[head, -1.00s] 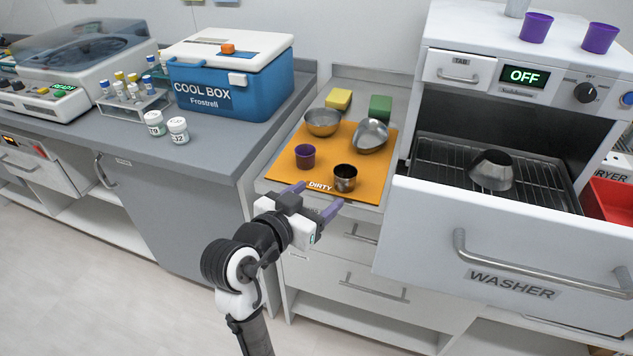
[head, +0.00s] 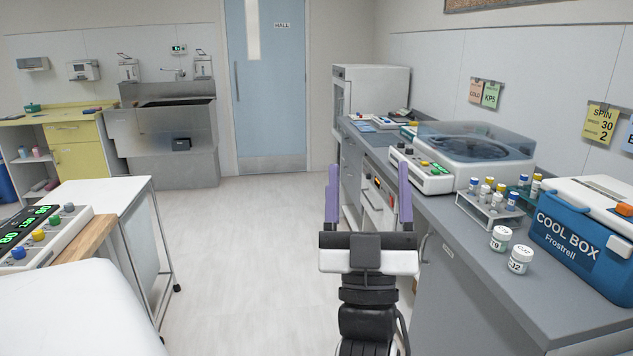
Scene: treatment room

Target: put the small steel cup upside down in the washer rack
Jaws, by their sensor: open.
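My gripper (head: 368,205) is in the lower middle of the head view. Its two purple fingers are apart and point away from me, with nothing between them. It is over the floor, left of the grey counter (head: 470,245). The small steel cup, the orange mat and the washer with its rack are all out of view now.
The blue cool box (head: 585,235), two white jars (head: 510,250), a tube rack (head: 490,208) and a centrifuge (head: 475,140) stand on the right counter. A white trolley (head: 115,200) stands at left. The floor (head: 245,250) between is clear. A blue door (head: 265,90) is at the back.

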